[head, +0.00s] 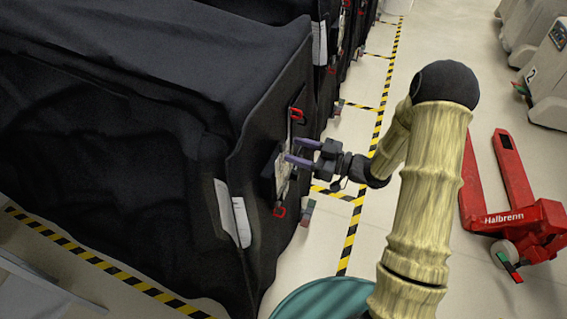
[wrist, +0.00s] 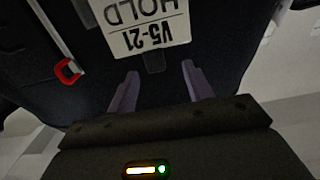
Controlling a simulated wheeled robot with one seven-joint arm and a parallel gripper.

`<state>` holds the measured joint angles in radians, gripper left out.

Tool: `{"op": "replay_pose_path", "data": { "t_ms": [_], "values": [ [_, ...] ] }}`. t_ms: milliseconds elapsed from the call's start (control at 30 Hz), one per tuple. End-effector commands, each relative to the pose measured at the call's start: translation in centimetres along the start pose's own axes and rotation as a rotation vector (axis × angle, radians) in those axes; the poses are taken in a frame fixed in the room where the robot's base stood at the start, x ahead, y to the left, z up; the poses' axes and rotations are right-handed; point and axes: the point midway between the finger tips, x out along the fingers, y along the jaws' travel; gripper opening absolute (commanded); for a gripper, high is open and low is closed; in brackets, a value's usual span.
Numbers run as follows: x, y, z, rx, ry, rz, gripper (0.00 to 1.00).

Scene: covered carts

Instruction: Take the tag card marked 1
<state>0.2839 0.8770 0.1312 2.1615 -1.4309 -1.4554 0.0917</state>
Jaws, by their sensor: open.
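A white tag card (wrist: 150,38) reading "V5-21" and "HOLD" appears upside down at the top of the wrist view, partly cut off. It hangs on the dark cover of a cart. In the head view a pale card (head: 282,178) shows on the cart's end face beside my gripper. I cannot read a lone 1 on any card. My gripper (head: 298,152) is open and points at this face. In the wrist view its two purple fingers (wrist: 160,72) are spread below the card, with nothing between them but a dark tab behind.
The black covered cart (head: 130,55) fills the left. White sheets (head: 241,222) hang on its side. Red clips (head: 280,212) sit on its end; one shows in the wrist view (wrist: 67,72). A red pallet jack (head: 520,225) stands right. Striped tape (head: 379,120) marks the open aisle floor.

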Motion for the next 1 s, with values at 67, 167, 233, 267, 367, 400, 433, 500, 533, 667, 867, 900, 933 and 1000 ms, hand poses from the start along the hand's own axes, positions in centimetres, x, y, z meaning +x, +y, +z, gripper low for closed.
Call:
{"op": "replay_pose_path", "data": {
  "t_ms": [67, 167, 233, 267, 367, 400, 433, 500, 533, 667, 867, 900, 933, 1000],
  "values": [
    [0.4, 0.0, -0.2, 0.000, 0.000, -0.002, 0.51],
    [1.4, 0.2, -0.7, -0.001, 0.001, -0.005, 0.51],
    [2.5, 0.3, -1.0, 0.000, 0.000, -0.005, 0.51],
    [3.0, 0.4, -1.1, 0.000, 0.000, -0.006, 0.51],
    [4.4, 0.5, -1.0, 0.001, 0.001, -0.005, 0.51],
    [4.8, 0.5, -0.9, 0.000, 0.001, -0.003, 0.51],
    [5.0, 0.5, -0.9, 0.000, 0.001, -0.003, 0.51],
    [5.2, 0.5, -0.8, 0.000, 0.000, -0.002, 0.51],
    [5.3, 0.5, -0.7, 0.000, 0.000, -0.002, 0.51],
    [5.3, 0.5, -0.7, 0.000, 0.000, -0.002, 0.51],
    [5.3, 0.5, -0.7, 0.000, 0.000, -0.003, 0.51],
    [5.3, 0.5, -0.7, 0.000, 0.000, -0.004, 0.51],
    [5.3, 0.4, -0.7, 0.000, 0.000, -0.004, 0.51],
    [5.3, 0.4, -0.7, 0.000, 0.000, -0.004, 0.51]
  ]
}}
